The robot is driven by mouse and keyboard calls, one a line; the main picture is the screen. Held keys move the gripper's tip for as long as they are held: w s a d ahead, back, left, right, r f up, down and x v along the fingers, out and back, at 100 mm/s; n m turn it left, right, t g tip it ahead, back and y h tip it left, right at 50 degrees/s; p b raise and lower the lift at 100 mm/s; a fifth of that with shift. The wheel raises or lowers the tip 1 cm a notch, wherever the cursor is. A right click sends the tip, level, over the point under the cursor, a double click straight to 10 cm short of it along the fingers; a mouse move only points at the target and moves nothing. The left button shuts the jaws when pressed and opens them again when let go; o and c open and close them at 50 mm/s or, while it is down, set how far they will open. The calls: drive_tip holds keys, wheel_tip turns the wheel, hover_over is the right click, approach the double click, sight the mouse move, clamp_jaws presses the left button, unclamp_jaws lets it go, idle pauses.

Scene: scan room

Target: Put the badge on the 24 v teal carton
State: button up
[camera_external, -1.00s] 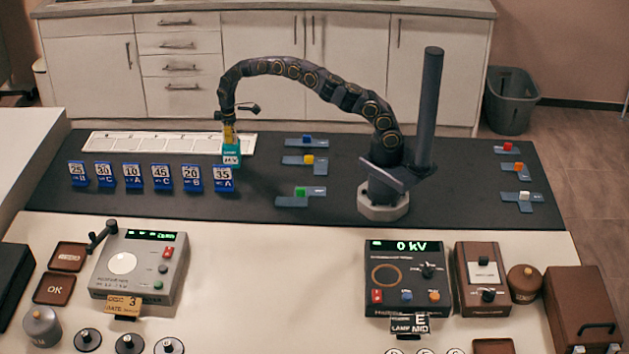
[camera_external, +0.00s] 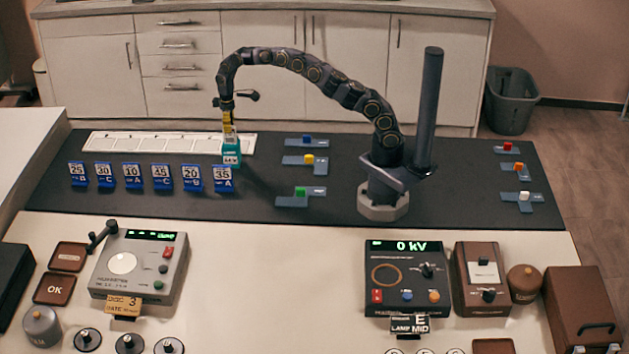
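A teal carton (camera_external: 232,156) with a white label on its lower front stands at the right end of the white strip, on the dark mat. The label print is too small to read surely. My gripper (camera_external: 229,134) points down directly above the carton, at its top. A small yellow piece (camera_external: 228,119) shows at the gripper's end; I cannot tell whether it is a held thing or part of the gripper. The fingers are too small to tell open from shut, or whether they touch the carton. I cannot pick out the badge with certainty.
Several blue numbered cards (camera_external: 133,176) stand in a row left of and in front of the carton. A white sectioned strip (camera_external: 130,142) lies behind them. Small coloured blocks on grey-blue holders stand right of the carton, including a yellow block (camera_external: 308,160). Control boxes fill the front counter.

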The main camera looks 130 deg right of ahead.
wheel_tip(320, 180, up, 6)
drive_tip(key=shift+r, duration=0.6)
drive_tip(key=shift+a, duration=0.1)
drive_tip(key=w+a+r+n+t+y, duration=0.1)
drive_tip(key=w+a+r+n, duration=0.15)
drive_tip(key=w+a, duration=0.45)
drive_tip(key=w+a+r+n, duration=0.1)
drive_tip(key=w+a+r, duration=0.3)
drive_tip(key=a, duration=0.4)
drive_tip(key=a+r+n, duration=0.2)
drive_tip(key=a+r, duration=0.1)
drive_tip(key=a, duration=0.6)
drive_tip(key=a+r+n, duration=0.2)
drive_tip(key=a, duration=0.7)
drive_tip(key=s+a+r+g, duration=0.1)
drive_tip(key=s+a, duration=0.4)
drive_tip(key=a, duration=0.4)
drive_tip(key=s+a+f, duration=0.1)
drive_tip(key=s+a, duration=0.1)
drive_tip(key=s, duration=0.3)
drive_tip(key=s+a+f+n+g, duration=0.1)
drive_tip(key=s+a, duration=0.1)
drive_tip(key=s, duration=0.4)
drive_tip(key=s+a+f+h, duration=0.1)
drive_tip(key=s+a, duration=0.1)
drive_tip(key=s, duration=0.3)
drive_tip(key=shift+s+a+f+g, duration=0.15)
drive_tip(key=shift+a+g, duration=0.25)
